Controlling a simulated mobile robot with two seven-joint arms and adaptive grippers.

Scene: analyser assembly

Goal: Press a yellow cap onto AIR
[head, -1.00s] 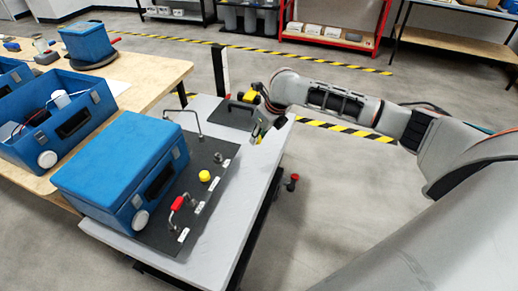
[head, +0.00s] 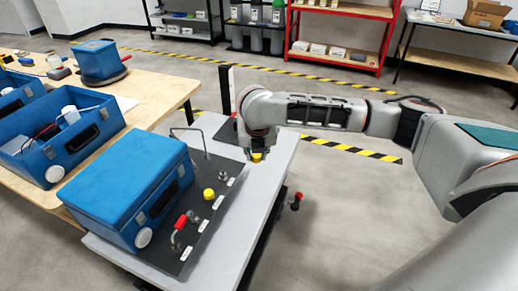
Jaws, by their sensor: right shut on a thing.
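My right gripper (head: 257,151) is shut on a yellow cap (head: 257,157), held over the right part of the grey table, apart from the black panel. The gripper and arm hide part of the cap. The black panel (head: 165,263) carries a row of fittings with small white labels; their lettering is too small to read, so I cannot tell which is AIR. One fitting bears a yellow cap (head: 209,194). A bare metal fitting (head: 222,176) stands beyond it. A red-handled fitting (head: 181,222) is nearer. My left gripper is not in view.
A blue box (head: 125,185) stands on the panel's left side, with a bent metal rod behind it. A dark tray (head: 228,132) lies behind my gripper, partly hidden. The grey table (head: 228,240) is clear along its right edge. A wooden bench with blue cases is at left.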

